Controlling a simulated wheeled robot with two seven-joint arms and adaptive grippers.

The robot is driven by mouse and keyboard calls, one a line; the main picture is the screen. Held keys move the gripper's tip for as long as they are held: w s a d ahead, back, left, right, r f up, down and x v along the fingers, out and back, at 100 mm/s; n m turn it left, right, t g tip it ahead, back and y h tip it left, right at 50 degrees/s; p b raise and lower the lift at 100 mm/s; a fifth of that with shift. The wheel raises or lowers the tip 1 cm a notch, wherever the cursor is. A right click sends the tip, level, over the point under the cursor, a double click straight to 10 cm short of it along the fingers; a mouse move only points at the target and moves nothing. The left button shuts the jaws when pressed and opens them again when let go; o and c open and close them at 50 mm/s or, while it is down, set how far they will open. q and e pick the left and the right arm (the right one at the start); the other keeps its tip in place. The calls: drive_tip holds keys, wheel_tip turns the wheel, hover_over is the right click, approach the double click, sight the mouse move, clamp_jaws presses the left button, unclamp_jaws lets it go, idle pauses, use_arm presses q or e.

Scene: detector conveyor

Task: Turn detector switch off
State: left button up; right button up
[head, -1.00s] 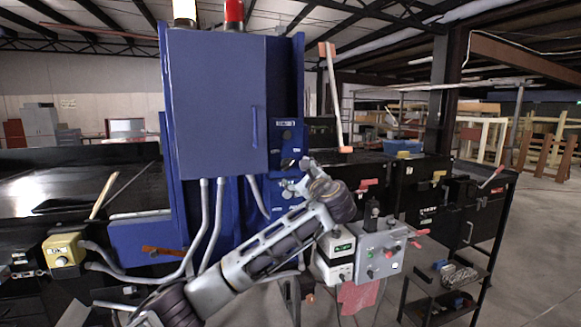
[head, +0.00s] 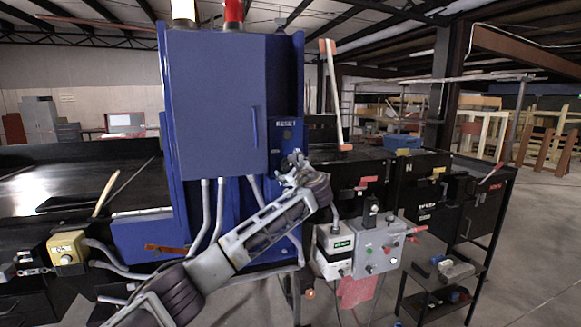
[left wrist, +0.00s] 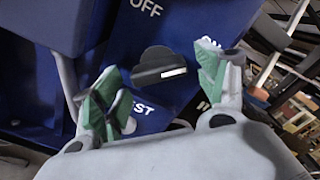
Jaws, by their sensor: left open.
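The detector switch is a black knob (left wrist: 158,68) with a white mark on its right side, on a blue panel. The label OFF (left wrist: 145,8) is above it and a partly covered TEST label is below. Another label to the right is mostly hidden by a finger. My left gripper (left wrist: 155,80) is open, its green-padded fingers on either side of the knob with gaps visible; contact cannot be told. In the head view my left gripper (head: 291,169) is in front of the blue detector cabinet (head: 215,105), below its RESET label, and hides the switch. My right gripper is not in view.
A grey control box (head: 378,247) with buttons and a white box (head: 334,250) stand right of my left arm. Grey conduits (head: 205,215) run down below the cabinet. A yellow box (head: 66,248) is at the far left. Open floor lies at right.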

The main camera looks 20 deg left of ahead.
use_arm(q)
drive_tip(key=shift+w+a, duration=0.1)
drive_tip(key=shift+w, duration=0.05)
drive_tip(key=c, duration=1)
